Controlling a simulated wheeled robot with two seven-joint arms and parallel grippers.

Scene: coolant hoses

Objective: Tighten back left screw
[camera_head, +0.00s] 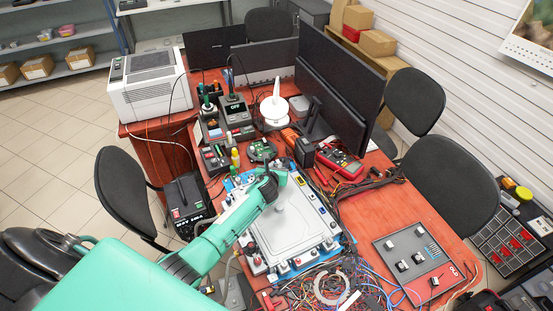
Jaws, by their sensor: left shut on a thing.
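A light grey cold plate (290,231) lies on a blue base on the red table, with small fittings along its edges. My left arm comes in from the lower left across the plate's left side. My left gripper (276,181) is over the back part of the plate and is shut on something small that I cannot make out. The back left screw is not distinguishable; the arm and gripper cover much of that corner. My right gripper is not in view.
A grey tray (412,262) marked OLD lies at the right. Tangled wires (335,288) fill the front edge. A black monitor (338,90), a red meter (339,161) and a white printer (150,86) stand behind. Chairs surround the table.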

